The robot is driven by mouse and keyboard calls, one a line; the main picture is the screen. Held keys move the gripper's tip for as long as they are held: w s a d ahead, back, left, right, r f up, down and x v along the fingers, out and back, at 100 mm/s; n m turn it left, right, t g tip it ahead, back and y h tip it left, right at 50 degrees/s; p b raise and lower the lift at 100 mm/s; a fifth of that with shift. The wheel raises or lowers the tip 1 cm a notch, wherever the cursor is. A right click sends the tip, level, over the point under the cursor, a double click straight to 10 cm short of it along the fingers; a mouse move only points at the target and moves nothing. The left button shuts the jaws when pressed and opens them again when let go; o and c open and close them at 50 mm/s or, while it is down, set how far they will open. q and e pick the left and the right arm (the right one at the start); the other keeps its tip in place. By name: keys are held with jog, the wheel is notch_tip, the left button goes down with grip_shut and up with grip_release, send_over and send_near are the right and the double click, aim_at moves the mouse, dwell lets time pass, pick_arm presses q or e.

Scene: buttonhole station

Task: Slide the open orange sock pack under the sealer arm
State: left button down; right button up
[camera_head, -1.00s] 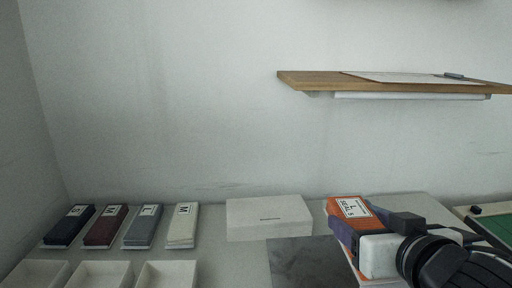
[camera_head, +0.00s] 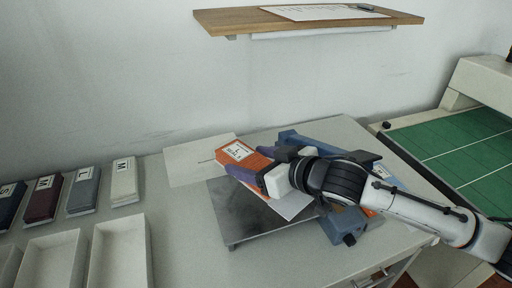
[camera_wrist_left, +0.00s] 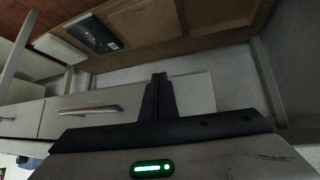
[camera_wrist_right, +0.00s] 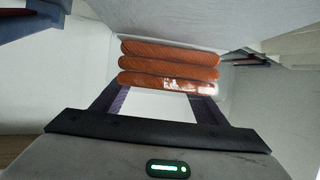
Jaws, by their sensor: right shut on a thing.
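The orange sock pack (camera_head: 238,152) has a white label and sits above the dark plate at the middle of the table in the head view. My right gripper (camera_head: 258,178) is shut on it, one purple finger along its near side. In the right wrist view the open pack (camera_wrist_right: 170,66) shows stacked orange rolls, with a white sheet (camera_wrist_right: 158,104) between my fingers. A blue sealer (camera_head: 346,224) stands to the right of the pack, apart from it; my right arm hides much of it, including most of its arm. My left gripper (camera_wrist_left: 158,96) is shut and empty, seen only in its wrist view.
A dark square plate (camera_head: 235,212) lies below the pack. Several sock packs and open white trays (camera_head: 120,255) are at the left. A wooden shelf (camera_head: 300,20) hangs above; a green-topped unit (camera_head: 460,150) is at the right.

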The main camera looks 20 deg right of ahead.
jog(key=shift+w+d+f+y, duration=0.15)
jog(key=shift+d+f+y, duration=0.05)
jog(key=shift+y, duration=0.1)
jog(key=shift+f, duration=2.65)
notch_tip(320, 180, down, 3)
jog(key=shift+r+b, duration=0.1)
jog(key=shift+b, duration=1.1)
jog(key=shift+f, duration=0.2)
jog(key=shift+f, duration=0.15)
jog(key=o, duration=1.3)
jog(key=shift+o, duration=0.2)
